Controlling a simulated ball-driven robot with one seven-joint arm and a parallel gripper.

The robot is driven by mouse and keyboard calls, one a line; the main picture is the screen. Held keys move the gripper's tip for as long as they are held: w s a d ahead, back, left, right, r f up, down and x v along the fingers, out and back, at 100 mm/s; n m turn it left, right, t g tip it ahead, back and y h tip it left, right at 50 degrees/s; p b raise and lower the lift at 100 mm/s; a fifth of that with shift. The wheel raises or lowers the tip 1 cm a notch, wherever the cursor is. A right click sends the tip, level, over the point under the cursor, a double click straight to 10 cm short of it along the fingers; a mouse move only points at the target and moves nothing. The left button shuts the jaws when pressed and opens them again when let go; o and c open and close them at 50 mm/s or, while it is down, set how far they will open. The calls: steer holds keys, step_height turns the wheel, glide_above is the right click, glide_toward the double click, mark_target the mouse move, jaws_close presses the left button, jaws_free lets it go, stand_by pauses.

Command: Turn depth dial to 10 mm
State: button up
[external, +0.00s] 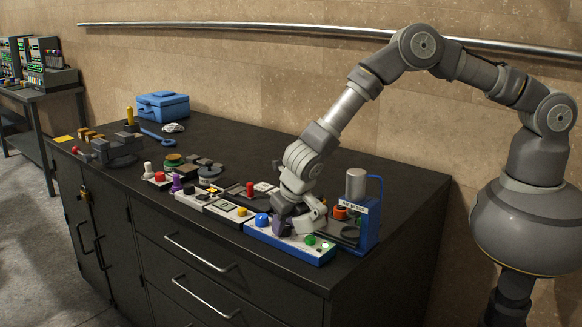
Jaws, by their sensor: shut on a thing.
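A white panel with a blue edge (290,246) lies at the front right of the bench. My gripper (288,224) points down over its middle and is shut on a dark purple knob (281,228), which the fingers partly hide. The knob seems to be the depth dial, but its scale and pointer are too small to read. A blue knob (262,219) is just left of my gripper. A green button (310,240) and a smaller green piece are on the panel to its right.
A blue press (367,225) with a grey cylinder on top stands close to the right of my gripper, an orange-red part (340,212) beside it. More control panels (215,203) with knobs lie to the left. A blue toolbox (163,106) is at the back. The bench's back right is clear.

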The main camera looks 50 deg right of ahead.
steer(key=m+h+b, duration=0.1)
steer(key=m, duration=0.2)
steer(key=shift+a+f+m+g+b, duration=0.1)
steer(key=shift+f+m+g+b, duration=0.05)
steer(key=shift+m+g+b, duration=0.2)
steer(key=shift+w+m+g+h+b, duration=0.1)
steer(key=shift+m+g+h+b, duration=0.25)
steer(key=shift+m, duration=0.55)
steer(key=shift+w+m+g+h+b, duration=0.1)
steer(key=shift+m+g+h+b, duration=0.25)
steer(key=shift+m, duration=0.5)
steer(key=shift+a, duration=0.1)
steer(key=o, duration=1)
steer(key=shift+o, duration=0.2)
steer(key=shift+r, duration=0.2)
steer(key=p+v, duration=0.1)
steer(key=v, duration=0.6)
steer(key=shift+s+r, duration=0.2)
steer(key=shift+r, duration=0.15)
